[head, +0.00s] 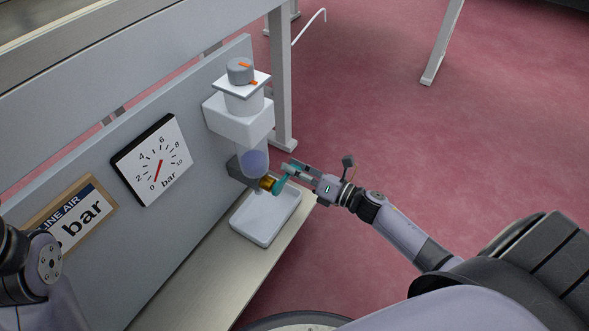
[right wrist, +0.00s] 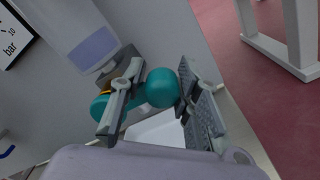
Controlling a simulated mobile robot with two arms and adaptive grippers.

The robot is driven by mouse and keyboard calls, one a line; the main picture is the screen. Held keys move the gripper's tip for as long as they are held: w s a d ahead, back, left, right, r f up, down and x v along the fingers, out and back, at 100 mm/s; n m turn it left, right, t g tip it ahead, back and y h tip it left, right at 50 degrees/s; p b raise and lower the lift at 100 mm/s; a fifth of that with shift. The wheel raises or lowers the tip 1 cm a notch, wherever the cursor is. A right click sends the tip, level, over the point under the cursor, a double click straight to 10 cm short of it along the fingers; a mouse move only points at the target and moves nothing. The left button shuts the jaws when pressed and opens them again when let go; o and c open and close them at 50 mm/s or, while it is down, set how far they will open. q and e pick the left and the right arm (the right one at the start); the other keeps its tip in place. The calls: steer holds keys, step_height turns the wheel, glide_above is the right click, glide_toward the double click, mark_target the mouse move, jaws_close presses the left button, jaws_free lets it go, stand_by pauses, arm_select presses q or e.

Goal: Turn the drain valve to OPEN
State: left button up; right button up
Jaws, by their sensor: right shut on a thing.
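The drain valve is a brass body (head: 267,183) with a teal handle (head: 280,185), below a clear bowl (head: 253,162) on the grey panel. My right gripper (head: 289,172) reaches in from the right and is shut on the teal handle. In the right wrist view the handle's round teal knob (right wrist: 162,88) sits between the two fingers, and its other rounded end shows beyond the left finger. The brass body is mostly hidden behind that finger. No OPEN mark is readable. My left gripper is not in view; only part of my left arm shows at the lower left.
A white tray (head: 243,226) lies on the shelf (head: 180,291) under the valve. A grey knob (head: 240,70) with orange marks tops the white unit. Red floor is free at right.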

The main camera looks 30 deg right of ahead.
steer(key=shift+d+f, duration=0.1)
steer(key=shift+f, duration=0.15)
jaws_close()
steer(key=shift+s+f, duration=0.1)
